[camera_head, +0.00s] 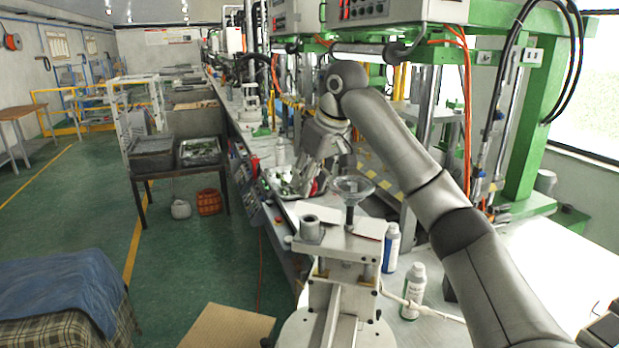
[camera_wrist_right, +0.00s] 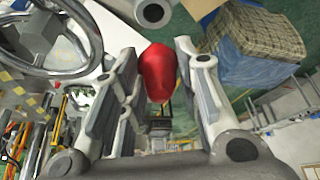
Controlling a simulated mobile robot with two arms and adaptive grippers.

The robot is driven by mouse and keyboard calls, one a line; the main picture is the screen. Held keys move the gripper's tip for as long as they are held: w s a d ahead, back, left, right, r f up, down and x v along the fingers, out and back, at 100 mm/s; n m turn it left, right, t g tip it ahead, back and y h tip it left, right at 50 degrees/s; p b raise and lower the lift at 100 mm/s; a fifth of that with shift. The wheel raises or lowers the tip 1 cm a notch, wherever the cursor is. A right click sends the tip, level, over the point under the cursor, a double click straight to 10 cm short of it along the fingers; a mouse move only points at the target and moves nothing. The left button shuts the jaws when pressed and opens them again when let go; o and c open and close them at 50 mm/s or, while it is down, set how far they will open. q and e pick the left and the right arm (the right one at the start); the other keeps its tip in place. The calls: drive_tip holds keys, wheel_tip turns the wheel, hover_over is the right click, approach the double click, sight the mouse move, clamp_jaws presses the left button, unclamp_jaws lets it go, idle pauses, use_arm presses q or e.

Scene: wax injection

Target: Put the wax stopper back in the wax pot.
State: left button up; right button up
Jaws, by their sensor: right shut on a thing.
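A red rounded piece, which I take to be the wax stopper (camera_wrist_right: 158,74), sits between the fingers of my right gripper (camera_wrist_right: 157,55). The gripper is shut on it. A grey upright cylinder with a round top opening (camera_head: 311,230), probably the wax pot's opening, stands on the front machine's plate. It also shows at the top of the right wrist view (camera_wrist_right: 152,13), apart from the red piece. My left gripper is not in view.
The handwheel (camera_head: 354,186) rises beside the cylinder. White bottles (camera_head: 391,248) stand right of the machine. A metal tray (camera_head: 268,172) of parts lies on the bench behind.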

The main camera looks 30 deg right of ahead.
sight(305, 217)
drive_tip(key=shift+f+b, duration=1.2)
drive_tip(key=shift+f, duration=1.35)
drive_tip(key=shift+p, duration=0.55)
drive_tip(key=shift+r+p, duration=0.1)
drive_tip(key=shift+p, duration=0.25)
drive_tip(key=shift+p, duration=0.45)
drive_tip(key=shift+f+b, duration=0.4)
drive_tip(key=shift+f, duration=0.5)
drive_tip(key=shift+o, duration=0.2)
drive_tip(key=shift+r, duration=0.1)
